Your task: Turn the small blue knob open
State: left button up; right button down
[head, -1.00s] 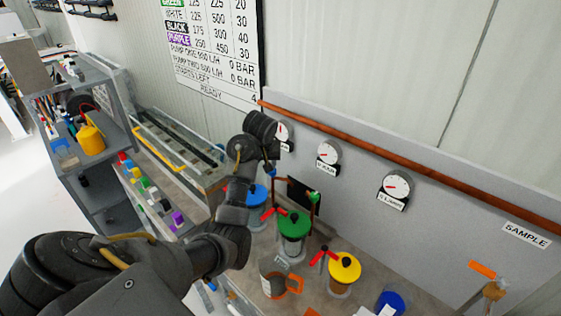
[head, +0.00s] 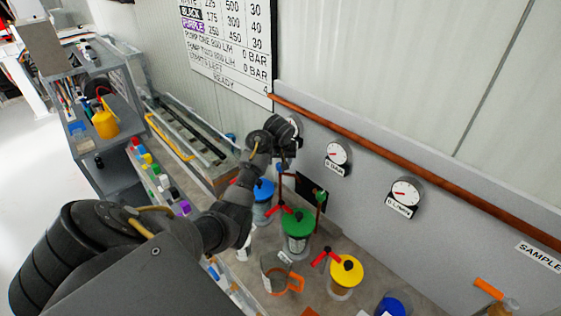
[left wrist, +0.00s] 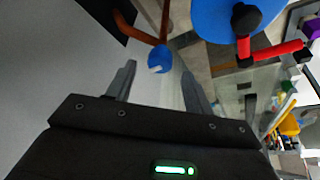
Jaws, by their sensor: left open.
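The small blue knob (left wrist: 158,57) has a white mark and sits on a copper pipe in the left wrist view. In the head view the knob (head: 280,168) shows just below my left gripper (head: 283,140). In the left wrist view the left gripper (left wrist: 158,75) is open, with its two fingers apart. The knob appears between and just beyond the fingertips; I see no contact. In the head view my wrist hides the fingers. My right gripper is not in view.
A large blue lid (left wrist: 238,14) with a red handle is close to the right finger. Jars with green (head: 297,222) and yellow (head: 346,270) lids stand on the bench. A grey wall with gauges (head: 338,153) and a copper pipe (head: 400,163) runs behind.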

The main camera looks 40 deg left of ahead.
aim_at(280, 168)
pick_arm(q)
jog(key=shift+x, duration=1.35)
jog(key=shift+c, duration=0.2)
jog(key=c, duration=0.9)
